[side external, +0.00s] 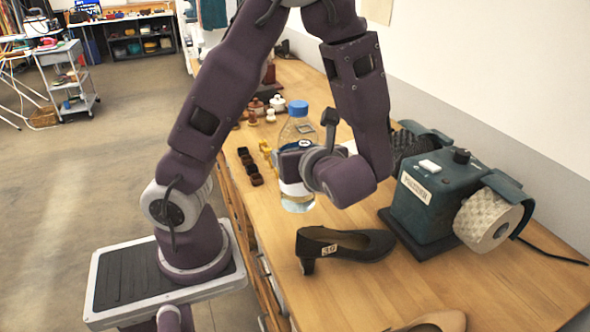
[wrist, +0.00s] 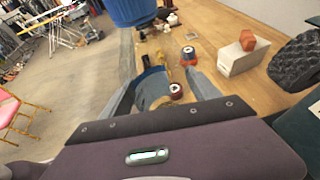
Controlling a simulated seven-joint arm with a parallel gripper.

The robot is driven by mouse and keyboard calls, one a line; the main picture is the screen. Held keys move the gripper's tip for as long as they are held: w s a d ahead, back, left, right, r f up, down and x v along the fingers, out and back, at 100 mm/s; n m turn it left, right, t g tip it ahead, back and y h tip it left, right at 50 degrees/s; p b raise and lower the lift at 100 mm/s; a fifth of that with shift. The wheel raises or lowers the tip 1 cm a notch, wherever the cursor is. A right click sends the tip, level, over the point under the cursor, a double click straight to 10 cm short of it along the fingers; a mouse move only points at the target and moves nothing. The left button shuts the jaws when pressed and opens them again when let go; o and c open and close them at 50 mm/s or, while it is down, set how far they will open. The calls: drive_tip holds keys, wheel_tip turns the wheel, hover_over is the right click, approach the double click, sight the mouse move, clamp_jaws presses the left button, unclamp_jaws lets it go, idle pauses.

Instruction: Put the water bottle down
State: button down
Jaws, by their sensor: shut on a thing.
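The water bottle is clear plastic with a blue cap (side external: 298,107). In the side external view its clear shoulder (side external: 297,130) rises above my gripper (side external: 275,158) and its base (side external: 298,204) shows below. My gripper is shut on the bottle's middle, which the gripper and wrist partly hide. The bottle looks upright, with its base at or close to the wooden table; I cannot tell whether they touch. In the wrist view the blue cap (wrist: 132,10) is at the top edge, and the fingers (wrist: 165,85) stand either side of the see-through body.
A black heeled shoe (side external: 345,243) lies in front of the bottle on the wooden table (side external: 370,300). A tan shoe (side external: 437,322) is at the bottom edge. A green machine with brush rollers (side external: 432,195) stands right. Small dark blocks (side external: 250,167) and little jars (side external: 270,108) are left and behind.

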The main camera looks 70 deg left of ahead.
sight(302, 132)
wheel_tip(302, 132, up, 5)
drive_tip(key=shift+r, duration=0.1)
drive_tip(key=w+a+f, duration=0.2)
drive_tip(key=w+a, duration=1.3)
drive_tip(key=a, duration=0.5)
drive_tip(key=s+a+r, duration=0.1)
drive_tip(key=s+a, duration=0.2)
drive_tip(key=a, duration=1)
drive_tip(key=s+a+r, duration=0.1)
drive_tip(key=s+a, duration=0.1)
drive_tip(key=a, duration=1.1)
wheel_tip(302, 132, down, 14)
drive_tip(key=shift+t, duration=0.3)
drive_tip(key=shift+a+f, duration=0.1)
drive_tip(key=shift+c, duration=0.8)
unclamp_jaws()
drive_tip(key=shift+f, duration=0.2)
